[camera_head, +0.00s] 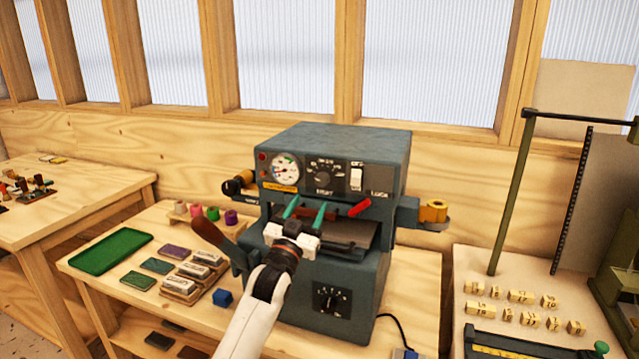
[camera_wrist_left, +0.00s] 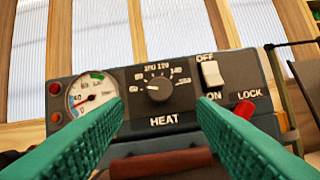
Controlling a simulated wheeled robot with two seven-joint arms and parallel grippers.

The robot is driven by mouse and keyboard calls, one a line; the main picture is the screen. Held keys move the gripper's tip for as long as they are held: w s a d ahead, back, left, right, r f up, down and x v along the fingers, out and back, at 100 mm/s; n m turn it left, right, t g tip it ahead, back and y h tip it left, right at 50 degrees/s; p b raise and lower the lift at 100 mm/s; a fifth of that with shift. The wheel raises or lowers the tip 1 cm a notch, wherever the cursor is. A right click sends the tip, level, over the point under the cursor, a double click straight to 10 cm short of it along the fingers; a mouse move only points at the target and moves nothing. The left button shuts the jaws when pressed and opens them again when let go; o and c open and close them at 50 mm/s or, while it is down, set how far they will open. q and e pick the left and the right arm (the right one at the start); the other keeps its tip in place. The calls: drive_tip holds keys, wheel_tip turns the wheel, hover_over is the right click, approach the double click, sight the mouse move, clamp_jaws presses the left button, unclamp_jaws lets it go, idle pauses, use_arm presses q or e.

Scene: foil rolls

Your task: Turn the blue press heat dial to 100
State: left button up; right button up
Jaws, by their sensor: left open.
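The blue-grey press (camera_head: 335,145) stands on the wooden table. Its round black heat dial (camera_head: 323,179) is on the upper front panel; in the left wrist view the dial (camera_wrist_left: 160,89) sits above the word HEAT, inside an arc of numbers. I cannot read its setting surely; a small pale mark shows at its left side. My left gripper (camera_head: 306,212) is open and empty, in front of the press and below the dial. In the left wrist view its green fingers (camera_wrist_left: 160,106) are spread either side of the dial, apart from it. My right gripper is not in view.
Beside the dial are a gauge (camera_head: 285,169), a white OFF/ON switch (camera_head: 356,179) and a red LOCK lever (camera_head: 360,206). A brown-handled lever (camera_head: 210,236) juts out left. Foil rolls (camera_head: 433,211) sit at the press's right. A green tray (camera_head: 111,252) lies left.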

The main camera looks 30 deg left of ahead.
sight(321, 183)
use_arm(q)
drive_tip(key=p+x, duration=0.1)
drive_tip(key=x, duration=0.7)
drive_tip(key=shift+p, duration=0.3)
drive_tip(key=shift+c, duration=0.2)
drive_tip(key=shift+f, duration=0.1)
drive_tip(key=c, duration=0.9)
